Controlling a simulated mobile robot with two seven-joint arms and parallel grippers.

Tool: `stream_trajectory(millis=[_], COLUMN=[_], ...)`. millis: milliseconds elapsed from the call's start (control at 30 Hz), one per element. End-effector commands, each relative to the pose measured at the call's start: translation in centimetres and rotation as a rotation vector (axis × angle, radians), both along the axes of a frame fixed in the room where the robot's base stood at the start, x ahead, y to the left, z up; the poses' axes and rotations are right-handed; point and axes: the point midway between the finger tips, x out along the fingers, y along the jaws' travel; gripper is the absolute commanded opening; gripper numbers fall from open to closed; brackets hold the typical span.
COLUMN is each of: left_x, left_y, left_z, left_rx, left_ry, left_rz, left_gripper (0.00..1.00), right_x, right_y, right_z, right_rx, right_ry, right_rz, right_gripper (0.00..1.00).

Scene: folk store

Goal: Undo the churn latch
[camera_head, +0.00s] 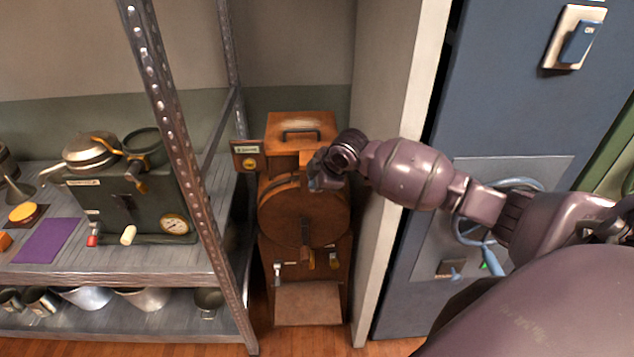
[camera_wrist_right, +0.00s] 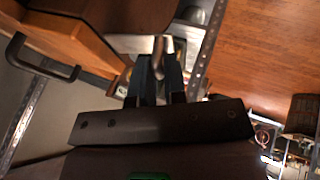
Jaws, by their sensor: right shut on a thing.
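The wooden churn (camera_head: 301,215) stands on the floor between the metal shelf and a pale wall. Its round drum faces me below a box-like top with a dark handle (camera_head: 301,133); that handle also shows at the left of the wrist view (camera_wrist_right: 40,62). My right gripper (camera_head: 318,178) is at the upper front of the drum, just under the top box. In the right wrist view its fingers (camera_wrist_right: 158,78) are shut on a small metal piece (camera_wrist_right: 140,44), seemingly the churn latch; the grip hides much of it. My left gripper is not in view.
The metal shelf (camera_head: 195,190) at left carries a dark machine with a gauge (camera_head: 130,205) and a purple mat (camera_head: 50,240). Metal cups and bowls sit on its lower level. A blue panel (camera_head: 520,90) with a switch stands at right, behind my arm.

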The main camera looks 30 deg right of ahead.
Motion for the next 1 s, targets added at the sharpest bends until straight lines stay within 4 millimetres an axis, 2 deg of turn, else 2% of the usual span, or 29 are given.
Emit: stream_trajectory(millis=[33, 400, 433, 567, 867, 1000], left_x=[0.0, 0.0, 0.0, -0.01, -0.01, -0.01], left_y=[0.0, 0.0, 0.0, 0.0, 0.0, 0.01], left_z=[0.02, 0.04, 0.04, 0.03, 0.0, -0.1], left_rx=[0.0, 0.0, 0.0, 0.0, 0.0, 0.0], left_ry=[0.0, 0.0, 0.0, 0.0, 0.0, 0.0], left_rz=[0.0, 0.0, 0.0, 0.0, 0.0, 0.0], left_gripper=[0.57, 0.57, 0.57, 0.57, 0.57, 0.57], right_x=[0.36, 0.39, 0.4, 0.33, 0.09, -0.46], right_y=[-0.33, -0.4, -0.4, -0.36, -0.2, -0.36], right_z=[0.57, 0.61, 0.62, 0.52, 0.29, 1.08], right_rx=[-0.005, -0.006, -0.006, -0.004, -0.002, -0.003], right_ry=[-0.011, -0.01, -0.01, -0.008, -0.001, -0.001], right_rz=[-0.002, -0.003, -0.003, -0.003, -0.002, -0.001], right_gripper=[0.0, 0.0, 0.15, 0.35, 0.35, 0.35])
